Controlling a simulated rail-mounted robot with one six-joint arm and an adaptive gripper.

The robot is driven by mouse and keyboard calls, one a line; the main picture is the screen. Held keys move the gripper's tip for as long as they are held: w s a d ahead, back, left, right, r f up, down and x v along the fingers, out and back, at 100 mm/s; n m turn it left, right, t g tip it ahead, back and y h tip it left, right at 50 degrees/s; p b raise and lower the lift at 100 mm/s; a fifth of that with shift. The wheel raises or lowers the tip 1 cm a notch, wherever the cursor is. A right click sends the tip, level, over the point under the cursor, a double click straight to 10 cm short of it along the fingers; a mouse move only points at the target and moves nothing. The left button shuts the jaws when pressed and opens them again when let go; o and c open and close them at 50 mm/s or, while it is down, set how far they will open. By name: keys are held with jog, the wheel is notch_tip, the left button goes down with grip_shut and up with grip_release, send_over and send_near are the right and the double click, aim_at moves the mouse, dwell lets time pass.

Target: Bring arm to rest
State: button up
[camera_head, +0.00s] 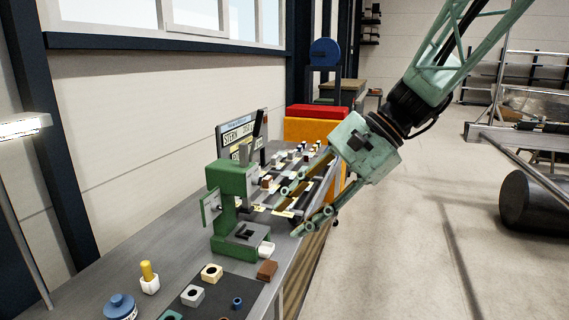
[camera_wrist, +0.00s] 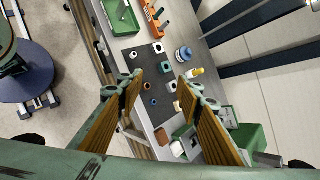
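My gripper (camera_head: 291,211) is green with tan finger pads. It hangs over the front edge of the workbench (camera_head: 195,228), to the right of the green press (camera_head: 223,205). In the wrist view my gripper (camera_wrist: 161,80) has its two fingers well apart, with nothing held between them. The bench top and its small parts show beyond the fingertips. My arm reaches in from the upper right of the head view.
A dark mat (camera_head: 228,282) holds several small blocks and rings. A brown block (camera_head: 267,270), a yellow-topped white piece (camera_head: 149,279) and a blue-lidded jar (camera_head: 119,307) stand nearby. A red-and-orange cabinet (camera_head: 315,127) is behind. A dark cylinder (camera_head: 530,205) lies right; floor between is clear.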

jog(key=s+d+f+n+t+h+b, duration=0.1)
jog(key=s+d+n+h, duration=0.2)
jog(key=s+d, duration=0.3)
jog(key=s+d+f+n+t+h+b, duration=0.2)
jog(key=s+d, duration=0.4)
jog(key=s, duration=0.8)
jog(key=s+d+f+n+t+h+b, duration=0.1)
jog(key=s+d+f+n+h+b, duration=0.1)
jog(key=s+d, duration=0.4)
jog(key=s+n+h, duration=0.1)
jog(key=s+n, duration=0.1)
jog(key=s, duration=0.1)
jog(key=shift+s+d+f+h, duration=0.25)
jog(key=shift+s+d+h, duration=0.05)
jog(key=shift+s+d, duration=0.1)
jog(key=shift+a, duration=0.1)
